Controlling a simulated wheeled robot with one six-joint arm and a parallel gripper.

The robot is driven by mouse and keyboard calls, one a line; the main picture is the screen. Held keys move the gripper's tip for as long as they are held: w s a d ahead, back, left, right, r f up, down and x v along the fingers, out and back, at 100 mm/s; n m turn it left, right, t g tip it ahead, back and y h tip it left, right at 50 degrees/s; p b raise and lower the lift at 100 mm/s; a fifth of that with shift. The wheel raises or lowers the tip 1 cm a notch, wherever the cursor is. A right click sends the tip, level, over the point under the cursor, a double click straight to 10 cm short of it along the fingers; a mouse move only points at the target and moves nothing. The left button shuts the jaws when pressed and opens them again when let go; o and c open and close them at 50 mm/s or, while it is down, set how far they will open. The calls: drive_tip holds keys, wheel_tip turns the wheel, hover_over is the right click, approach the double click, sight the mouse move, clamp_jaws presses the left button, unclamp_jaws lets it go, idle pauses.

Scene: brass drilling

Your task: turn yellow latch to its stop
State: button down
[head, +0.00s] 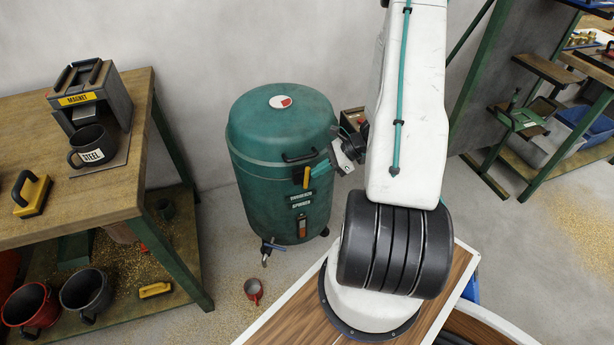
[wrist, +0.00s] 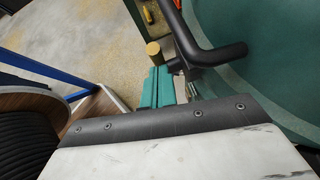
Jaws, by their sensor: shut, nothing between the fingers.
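The yellow latch (head: 306,177) is a small upright bar on the front of the green drum (head: 262,190), just under the lid's rim. In the wrist view, a yellow end that looks like the latch (wrist: 153,50) shows just beyond my fingertips. My gripper (head: 315,171) is shut and empty, its teal fingers reaching in from the right to the latch. The fingers also show in the wrist view (wrist: 157,72). I cannot tell whether they touch the latch. A black bar handle (head: 299,157) sits above the latch, and is large in the wrist view (wrist: 215,52).
A tap (head: 268,248) sticks out low on the drum, above a red cup (head: 253,290) on the floor. A wooden workbench (head: 110,195) stands at left with a magnet block (head: 90,92) and a mug (head: 92,147). Floor in front of the drum is mostly open.

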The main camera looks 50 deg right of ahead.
drive_tip(key=shift+w+a+r, duration=0.1)
drive_tip(key=shift+w+a, duration=0.05)
drive_tip(key=shift+a, duration=0.05)
idle(0.6)
drive_tip(key=v, duration=1.3)
drive_tip(key=shift+s+d+f, duration=0.25)
drive_tip(key=shift+f, duration=0.15)
